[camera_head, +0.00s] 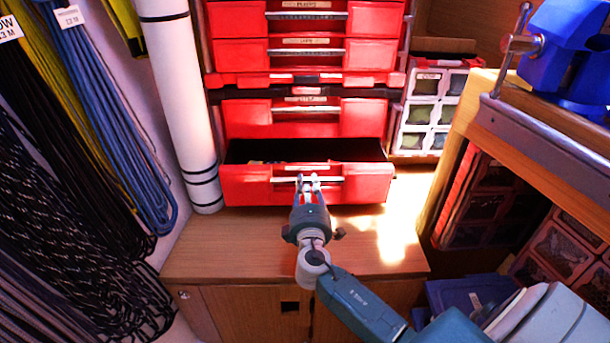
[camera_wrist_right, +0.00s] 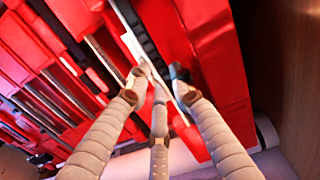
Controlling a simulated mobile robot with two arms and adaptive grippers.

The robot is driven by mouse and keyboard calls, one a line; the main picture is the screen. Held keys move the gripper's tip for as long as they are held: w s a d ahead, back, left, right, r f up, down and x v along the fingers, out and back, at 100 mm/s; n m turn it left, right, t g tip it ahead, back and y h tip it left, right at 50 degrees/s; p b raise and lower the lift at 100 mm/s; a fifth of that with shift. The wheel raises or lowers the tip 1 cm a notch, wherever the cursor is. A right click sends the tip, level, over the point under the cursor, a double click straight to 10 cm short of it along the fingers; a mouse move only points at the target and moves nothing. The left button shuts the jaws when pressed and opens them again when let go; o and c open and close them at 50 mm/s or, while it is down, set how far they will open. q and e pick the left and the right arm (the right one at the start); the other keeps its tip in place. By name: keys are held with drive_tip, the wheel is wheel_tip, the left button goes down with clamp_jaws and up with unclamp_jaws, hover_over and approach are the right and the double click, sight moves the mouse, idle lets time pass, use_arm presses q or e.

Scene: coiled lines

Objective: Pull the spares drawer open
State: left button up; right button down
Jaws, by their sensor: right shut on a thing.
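The bottom red drawer (camera_head: 365,184) of the red cabinet stands partly pulled out, with its dark inside and a few small items showing behind the front. I cannot read its label. My right gripper (camera_head: 308,180) is shut on the silver handle (camera_head: 333,180) at the middle of the drawer front. In the right wrist view the fingers (camera_wrist_right: 162,82) close around the handle against the red front (camera_wrist_right: 215,65). The fingers hide part of the handle. My left gripper is not in view.
Closed red drawers (camera_head: 362,117) stack above. A wooden bench top (camera_head: 235,243) lies below, clear in front of the drawer. A white roll (camera_head: 180,90) stands close left, beside hanging coiled ropes (camera_head: 60,190). A wooden bench (camera_head: 455,150) with a blue vise (camera_head: 565,55) bounds the right.

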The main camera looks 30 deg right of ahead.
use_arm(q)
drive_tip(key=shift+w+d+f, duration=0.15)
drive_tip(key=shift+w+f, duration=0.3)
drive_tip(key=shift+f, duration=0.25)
use_arm(e)
drive_tip(key=v, duration=0.7)
drive_tip(key=shift+r, duration=0.2)
drive_tip(key=c, duration=1.5)
unclamp_jaws()
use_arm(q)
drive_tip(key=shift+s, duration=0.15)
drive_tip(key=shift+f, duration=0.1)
use_arm(e)
drive_tip(key=shift+f, duration=0.1)
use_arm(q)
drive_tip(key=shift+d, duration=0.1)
use_arm(e)
drive_tip(key=v, duration=1.2)
drive_tip(key=shift+a, duration=0.15)
